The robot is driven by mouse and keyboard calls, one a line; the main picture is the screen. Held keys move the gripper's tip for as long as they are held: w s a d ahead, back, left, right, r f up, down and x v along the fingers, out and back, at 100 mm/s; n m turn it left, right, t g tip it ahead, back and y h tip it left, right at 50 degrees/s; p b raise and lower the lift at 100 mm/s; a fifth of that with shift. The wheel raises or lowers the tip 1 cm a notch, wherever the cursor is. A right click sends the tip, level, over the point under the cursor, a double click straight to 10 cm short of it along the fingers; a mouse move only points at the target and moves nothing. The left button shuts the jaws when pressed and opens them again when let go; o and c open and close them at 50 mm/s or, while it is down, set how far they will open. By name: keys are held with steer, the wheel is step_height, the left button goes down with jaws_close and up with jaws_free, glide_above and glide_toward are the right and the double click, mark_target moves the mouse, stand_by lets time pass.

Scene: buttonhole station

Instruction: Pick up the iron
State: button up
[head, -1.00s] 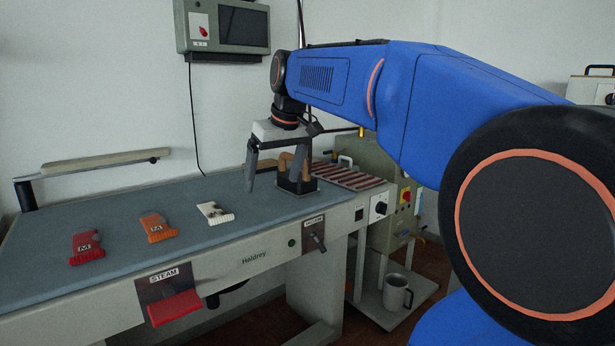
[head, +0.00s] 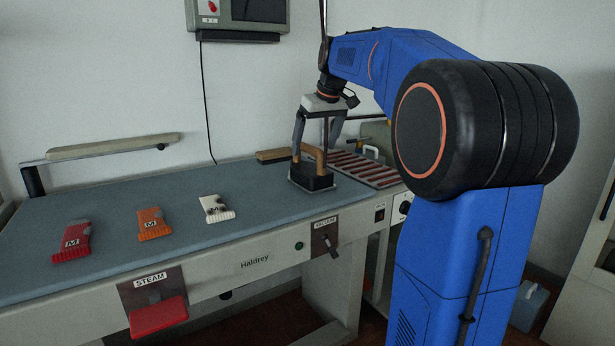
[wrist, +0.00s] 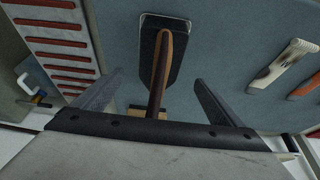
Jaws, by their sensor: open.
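The iron (head: 312,181) stands on the blue-grey table top near its right end, with a dark body and a brown wooden handle. It also shows in the wrist view (wrist: 175,75), its handle rising towards me between the two fingers. My gripper (head: 315,150) is open above the iron, with one finger on each side of the handle. In the wrist view the fingers of my gripper (wrist: 158,80) stand clear of the handle with a gap on both sides.
White (head: 216,208), orange (head: 153,223) and red (head: 72,241) clamp-like pieces lie left on the table (head: 120,200). A wooden block (head: 273,155) lies behind the iron, and a red-striped rack (head: 362,170) is to its right. A padded arm (head: 112,147) stands at the back left.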

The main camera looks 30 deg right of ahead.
mark_target(308, 167)
steer(key=x, duration=1)
steer(key=shift+w+d, duration=0.1)
steer(key=shift+w, duration=0.1)
steer(key=c, duration=2.1)
steer(key=shift+r, duration=0.2)
steer(key=shift+c, duration=0.2)
steer(key=shift+r, duration=0.1)
